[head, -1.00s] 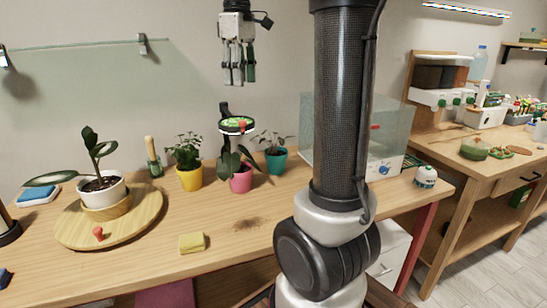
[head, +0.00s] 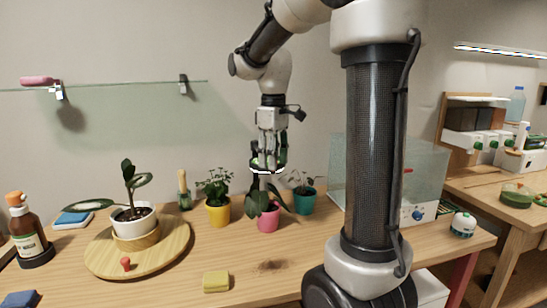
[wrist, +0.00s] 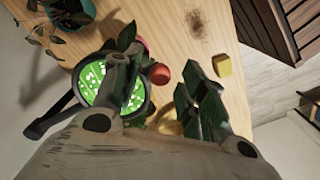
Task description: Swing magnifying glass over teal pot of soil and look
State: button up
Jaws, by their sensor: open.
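The magnifying glass (head: 267,172) is a round pale-rimmed lens on a dark stand behind the pink pot. In the wrist view the lens (wrist: 97,85) looks bright green with white specks, on a black arm at left. A red knob (wrist: 160,74) sits at its rim. My gripper (head: 271,160) is open at the lens; in the wrist view its dark green fingers (wrist: 160,72) stand either side of the knob. I cannot tell whether they touch it. The teal pot (head: 303,204), holding a small dark-leaved plant, stands right of the lens; the wrist view shows it top left (wrist: 78,14).
The pink pot (head: 268,219) and yellow pot (head: 218,213) stand close by. A glass tank (head: 347,165) is right of the teal pot. A round wooden board (head: 178,252) with a white pot is at left. A yellow sponge (head: 216,282) lies in front.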

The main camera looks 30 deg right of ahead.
grip_shut()
jog(key=w+d+n, duration=0.2)
jog(key=d+n, duration=0.7)
jog(key=d, duration=1.4)
jog(key=shift+w+d+n, duration=0.15)
jog(key=shift+w+n, duration=0.1)
jog(key=shift+n, duration=0.05)
grip_release()
notch_tip(320, 180, up, 12)
